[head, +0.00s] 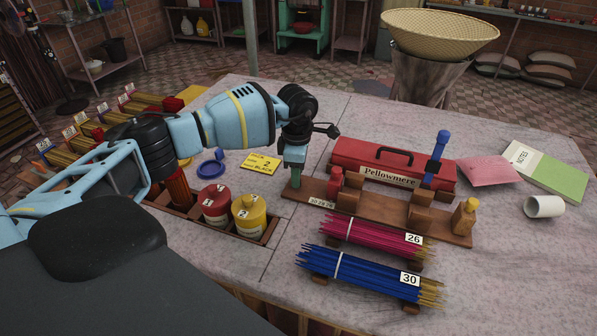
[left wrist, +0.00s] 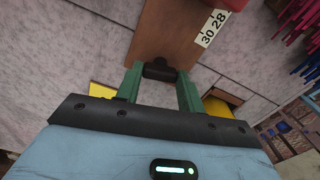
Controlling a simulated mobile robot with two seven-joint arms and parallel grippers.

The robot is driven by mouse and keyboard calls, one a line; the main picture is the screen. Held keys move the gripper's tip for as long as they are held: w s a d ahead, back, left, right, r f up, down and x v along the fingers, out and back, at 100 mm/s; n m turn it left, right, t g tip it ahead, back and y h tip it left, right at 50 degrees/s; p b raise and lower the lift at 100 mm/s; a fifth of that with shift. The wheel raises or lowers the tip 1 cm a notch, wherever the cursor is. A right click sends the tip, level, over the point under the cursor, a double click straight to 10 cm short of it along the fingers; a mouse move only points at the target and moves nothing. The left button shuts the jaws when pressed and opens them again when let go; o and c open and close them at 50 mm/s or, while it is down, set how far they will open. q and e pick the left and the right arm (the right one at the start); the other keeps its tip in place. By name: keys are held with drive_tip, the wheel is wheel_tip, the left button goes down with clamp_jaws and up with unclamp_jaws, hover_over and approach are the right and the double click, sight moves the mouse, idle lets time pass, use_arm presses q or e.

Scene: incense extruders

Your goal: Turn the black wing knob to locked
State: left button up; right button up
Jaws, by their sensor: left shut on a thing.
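The black wing knob (left wrist: 159,69) sits at the end of a brown wooden board (left wrist: 165,30). My left gripper (left wrist: 160,75) has its green fingers on either side of the knob and is shut on it. In the head view my left gripper (head: 295,180) reaches down to the left end of the wooden board (head: 385,209), and the knob is hidden there. A white number label (left wrist: 211,28) reading 30 and 28 lies on the board near the knob. I cannot tell a locked mark. My right gripper is not in view.
A red Pellowmere box (head: 392,158) stands behind the board. Pink (head: 375,234) and blue (head: 365,272) stick bundles lie in front. Red (head: 216,205) and yellow (head: 248,217) canisters sit left of the gripper. A blue lid (head: 211,166) and yellow card (head: 260,163) lie behind them.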

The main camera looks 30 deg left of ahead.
use_arm(q)
drive_tip(key=shift+m, duration=1.2)
drive_tip(key=shift+r, duration=0.1)
drive_tip(key=o, duration=1)
drive_tip(key=shift+r+b, duration=0.35)
drive_tip(key=shift+r, duration=3.5)
